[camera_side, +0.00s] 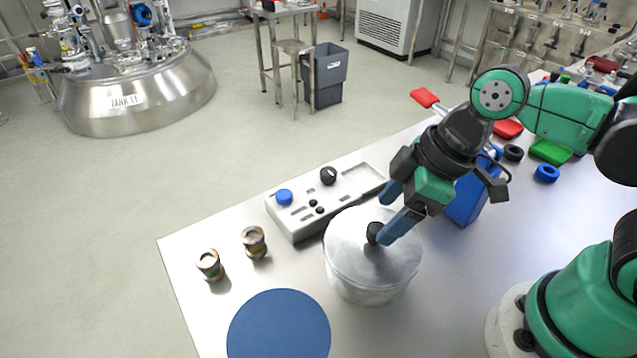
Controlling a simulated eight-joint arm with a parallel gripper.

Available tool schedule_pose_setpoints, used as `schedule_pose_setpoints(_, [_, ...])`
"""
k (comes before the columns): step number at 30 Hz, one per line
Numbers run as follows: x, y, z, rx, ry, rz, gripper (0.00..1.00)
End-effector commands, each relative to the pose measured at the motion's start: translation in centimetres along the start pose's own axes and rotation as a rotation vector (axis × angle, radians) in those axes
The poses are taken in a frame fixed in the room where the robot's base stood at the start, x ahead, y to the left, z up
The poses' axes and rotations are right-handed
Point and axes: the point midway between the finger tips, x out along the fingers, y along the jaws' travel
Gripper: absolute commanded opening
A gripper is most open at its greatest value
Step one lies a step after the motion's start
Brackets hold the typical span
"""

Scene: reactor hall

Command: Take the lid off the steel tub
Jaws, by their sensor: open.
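The steel tub (367,292) stands upright on the table, right of the blue round mat. Its lid (350,247) sits on top of it, with a black knob (374,232) in the middle. My gripper (382,217) is just above the lid, coming down from the upper right. Its blue fingers are apart, and one of them overlaps the knob in this view. I cannot tell whether a finger touches the knob.
A blue round mat (279,326) lies front left. A grey control panel (305,205) with a blue button is behind the tub. Two small cans (210,265) (254,243) stand left. A blue block (468,200) stands behind my gripper. Coloured parts (550,151) lie at the right back.

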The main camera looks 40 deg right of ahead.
Motion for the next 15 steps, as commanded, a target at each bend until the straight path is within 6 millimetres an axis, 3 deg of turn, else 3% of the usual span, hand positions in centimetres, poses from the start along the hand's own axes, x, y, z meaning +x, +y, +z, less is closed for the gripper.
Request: schedule_pose_setpoints(15, [3.7,0.0,0.0,0.002,0.001,0.003,0.67])
